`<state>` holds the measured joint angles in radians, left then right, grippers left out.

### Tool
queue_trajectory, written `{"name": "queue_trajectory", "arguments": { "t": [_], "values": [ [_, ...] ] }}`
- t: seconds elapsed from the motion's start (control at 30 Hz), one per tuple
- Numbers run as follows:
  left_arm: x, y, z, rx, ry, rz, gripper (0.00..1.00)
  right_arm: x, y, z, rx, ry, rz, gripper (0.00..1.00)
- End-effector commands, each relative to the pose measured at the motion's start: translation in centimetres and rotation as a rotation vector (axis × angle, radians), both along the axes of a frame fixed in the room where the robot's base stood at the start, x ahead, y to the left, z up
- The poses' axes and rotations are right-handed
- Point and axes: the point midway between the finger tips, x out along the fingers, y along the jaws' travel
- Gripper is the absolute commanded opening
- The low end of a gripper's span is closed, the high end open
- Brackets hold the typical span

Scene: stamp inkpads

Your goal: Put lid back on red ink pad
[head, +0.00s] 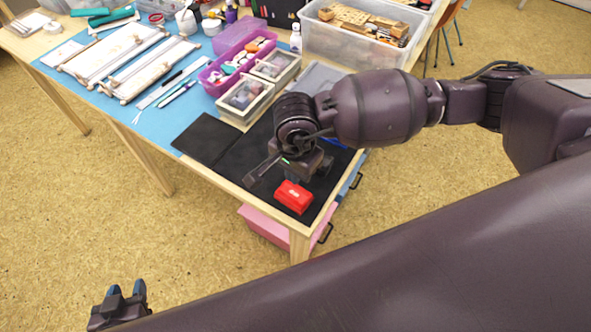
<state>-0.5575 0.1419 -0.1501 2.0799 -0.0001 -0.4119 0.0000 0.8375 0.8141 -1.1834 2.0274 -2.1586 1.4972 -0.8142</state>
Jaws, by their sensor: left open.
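A red ink pad item (294,196) with a small white mark on top lies on the black mat (246,163) near the table's front corner. I cannot tell whether this is the pad, its lid or both. My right gripper (291,172) is just behind and above it, pointing down. Its wrist hides part of the mat, and I cannot make out whether anything is between its fingers. My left gripper (124,291) is open and empty, low at the bottom left, away from the table.
Bits of blue (334,143) show behind my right gripper. A black panel (206,138) lies left of it. Small boxes (243,98), a purple basket (215,82) and a clear bin (322,45) stand further back. A pink box (262,227) is below the table edge.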

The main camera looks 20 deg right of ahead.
Motion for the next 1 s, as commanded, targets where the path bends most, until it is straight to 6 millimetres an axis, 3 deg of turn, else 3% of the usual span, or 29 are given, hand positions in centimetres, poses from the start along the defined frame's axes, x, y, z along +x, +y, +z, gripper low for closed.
{"name": "queue_trajectory", "arguments": {
  "t": [1.0],
  "values": [
    [-0.3, 0.3, -0.9, 0.01, 0.013, -0.007, 0.43, 0.0, 0.0, -1.1, -0.001, 0.001, 0.0, 0.0]
  ]
}}
